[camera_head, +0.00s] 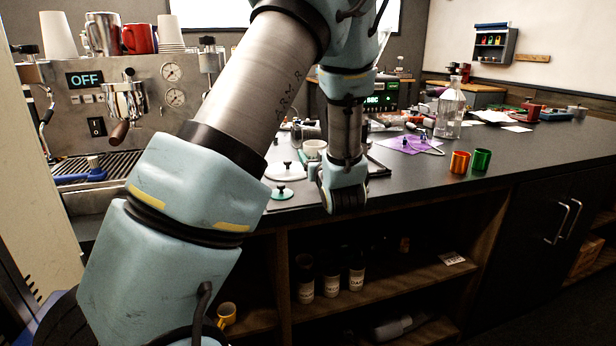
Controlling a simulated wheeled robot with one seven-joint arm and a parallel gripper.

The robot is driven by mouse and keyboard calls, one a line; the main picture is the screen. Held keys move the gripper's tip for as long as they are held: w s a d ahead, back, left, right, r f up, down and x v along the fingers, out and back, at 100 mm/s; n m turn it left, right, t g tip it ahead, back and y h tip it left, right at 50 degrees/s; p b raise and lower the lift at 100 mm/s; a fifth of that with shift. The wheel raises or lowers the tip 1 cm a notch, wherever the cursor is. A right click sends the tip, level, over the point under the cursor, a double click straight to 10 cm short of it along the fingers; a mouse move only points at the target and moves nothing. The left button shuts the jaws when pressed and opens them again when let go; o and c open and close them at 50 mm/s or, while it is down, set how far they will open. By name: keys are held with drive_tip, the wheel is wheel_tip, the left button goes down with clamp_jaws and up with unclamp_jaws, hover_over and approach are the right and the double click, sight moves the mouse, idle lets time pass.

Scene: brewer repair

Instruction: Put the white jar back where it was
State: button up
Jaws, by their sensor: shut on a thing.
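My arm comes up from the lower left, bends at the top of the picture and reaches down over the counter (540,150). Its wrist is low at the counter's front edge. My gripper's fingers do not show; the wrist and forearm hide them. A small white round vessel (313,148) shows just left of the wrist, partly covered. I cannot tell whether it is the white jar or whether anything holds it. A white round lid-like piece with a black knob (285,171) lies left of it, and a green one (282,193) lies nearer the front edge.
The espresso machine (90,125) stands left, with cups on top. Orange (460,162) and green (482,160) cups stand right, a clear bottle (450,115) behind them. Dark labelled jars (331,285) stand on the open shelf below. The right front counter is clear.

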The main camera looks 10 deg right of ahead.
drive_tip(key=shift+w+a+f, duration=0.2)
drive_tip(key=shift+a+f, duration=0.4)
drive_tip(key=shift+f, duration=0.1)
drive_tip(key=shift+f+p, duration=0.4)
drive_tip(key=shift+f, duration=1.65)
drive_tip(key=shift+f, duration=0.15)
drive_tip(key=o, duration=1.6)
drive_tip(key=shift+c, duration=0.2)
